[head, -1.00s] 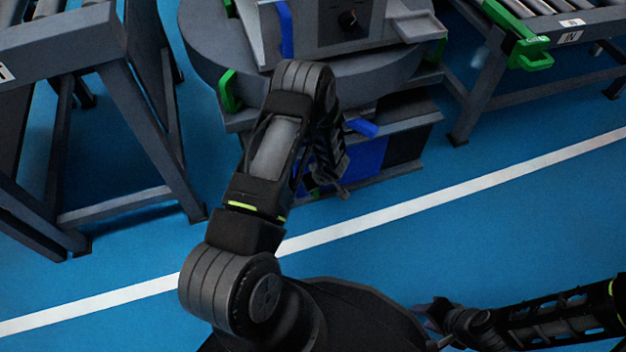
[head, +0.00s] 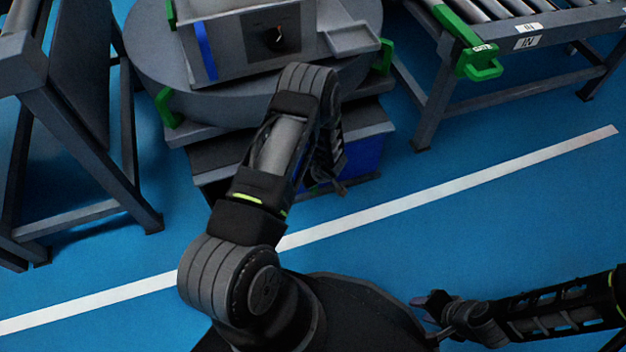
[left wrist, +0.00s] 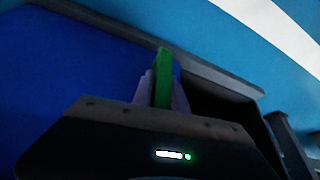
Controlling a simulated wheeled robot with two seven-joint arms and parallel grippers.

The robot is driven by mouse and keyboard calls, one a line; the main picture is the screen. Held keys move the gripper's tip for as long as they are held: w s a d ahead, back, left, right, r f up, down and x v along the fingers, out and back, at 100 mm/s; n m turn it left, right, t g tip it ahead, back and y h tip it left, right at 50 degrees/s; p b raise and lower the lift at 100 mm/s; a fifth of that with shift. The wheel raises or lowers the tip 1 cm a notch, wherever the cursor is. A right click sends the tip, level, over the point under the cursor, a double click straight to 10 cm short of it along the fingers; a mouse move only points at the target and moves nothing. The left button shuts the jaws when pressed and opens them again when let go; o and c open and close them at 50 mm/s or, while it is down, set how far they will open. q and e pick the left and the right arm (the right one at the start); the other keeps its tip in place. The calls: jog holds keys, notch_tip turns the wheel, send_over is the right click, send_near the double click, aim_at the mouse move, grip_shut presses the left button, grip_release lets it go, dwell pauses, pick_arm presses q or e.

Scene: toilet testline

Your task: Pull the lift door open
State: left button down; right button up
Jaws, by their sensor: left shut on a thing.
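The lift door appears to be the blue panel (head: 362,160) low on the grey machine; my left arm partly covers it in the head view. In the left wrist view the blue panel (left wrist: 65,70) fills the left side, with a dark recess to its right. My left gripper (left wrist: 162,92) is shut on a green handle (left wrist: 163,72), which stands upright between its fingers.
The grey round machine (head: 155,70) stands at the top centre, with green handles on its rim. A grey frame (head: 75,130) is on the left, and a roller conveyor (head: 540,45) with a green bracket is at top right. Blue floor with a white line (head: 470,180) is clear in front.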

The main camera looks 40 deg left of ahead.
pick_arm(q)
jog(key=c, duration=1.3)
grip_release()
jog(key=p+v, duration=0.3)
jog(key=v, duration=0.4)
jog(key=shift+s+d+r, duration=0.1)
jog(key=shift+d+r, duration=0.05)
jog(key=shift+r, duration=0.2)
